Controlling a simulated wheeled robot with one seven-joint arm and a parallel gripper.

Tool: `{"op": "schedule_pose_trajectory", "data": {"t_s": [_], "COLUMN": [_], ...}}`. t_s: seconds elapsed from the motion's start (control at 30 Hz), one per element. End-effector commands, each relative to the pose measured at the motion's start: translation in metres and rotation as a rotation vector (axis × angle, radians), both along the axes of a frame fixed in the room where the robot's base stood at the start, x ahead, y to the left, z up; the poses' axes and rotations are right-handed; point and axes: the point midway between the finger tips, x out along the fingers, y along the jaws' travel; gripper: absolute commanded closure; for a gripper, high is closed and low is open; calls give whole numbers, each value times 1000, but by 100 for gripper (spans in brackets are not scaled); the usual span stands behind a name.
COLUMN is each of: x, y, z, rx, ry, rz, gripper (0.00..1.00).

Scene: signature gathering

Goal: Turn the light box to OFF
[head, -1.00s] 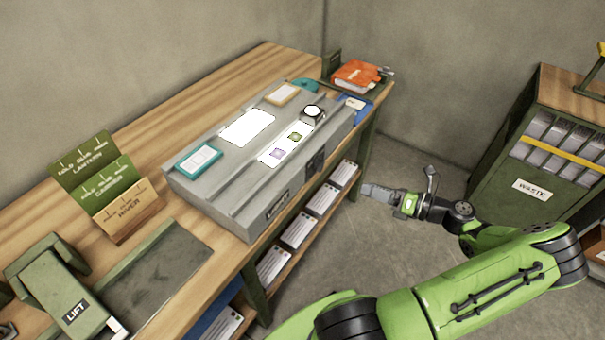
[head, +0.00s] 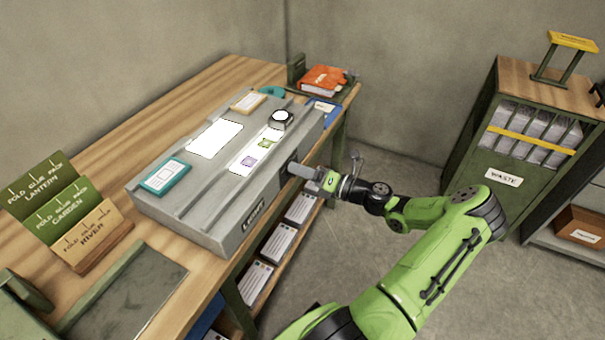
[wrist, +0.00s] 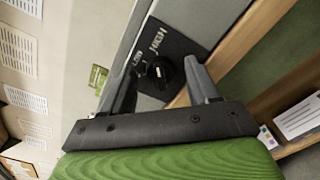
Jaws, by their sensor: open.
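The grey light box (head: 185,205) sits on the wooden bench, and its top panels glow white. Its black dial plate also shows in the wrist view (wrist: 178,42), with the word HIGH and a smaller word beside it. A round black knob (wrist: 161,72) with a light mark is on that plate; I cannot tell its exact setting. My gripper (head: 294,168) is at the box's front face, near its right end. In the wrist view my gripper (wrist: 162,78) is open, its fingers on either side of the knob. I cannot tell whether they touch it.
Cards and a round black-rimmed piece (head: 281,119) lie on the box. An orange book (head: 322,80) is at the bench's far end. Sign holders (head: 65,215) stand at left. A shelf of papers (head: 277,242) is below the box. A waste cabinet (head: 480,185) stands right.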

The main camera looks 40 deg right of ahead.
Motion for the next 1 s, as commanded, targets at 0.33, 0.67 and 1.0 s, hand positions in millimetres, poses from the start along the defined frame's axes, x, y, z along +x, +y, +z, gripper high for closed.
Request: {"op": "schedule_pose_trajectory", "data": {"t_s": [0.33, 0.67, 1.0], "x": [1, 1, 1], "y": [0, 0, 1], "z": [1, 1, 3], "rx": [0, -1, -88], "ry": [0, 0, -31], "rz": [0, 0, 1], "gripper": [57, 94, 94]}}
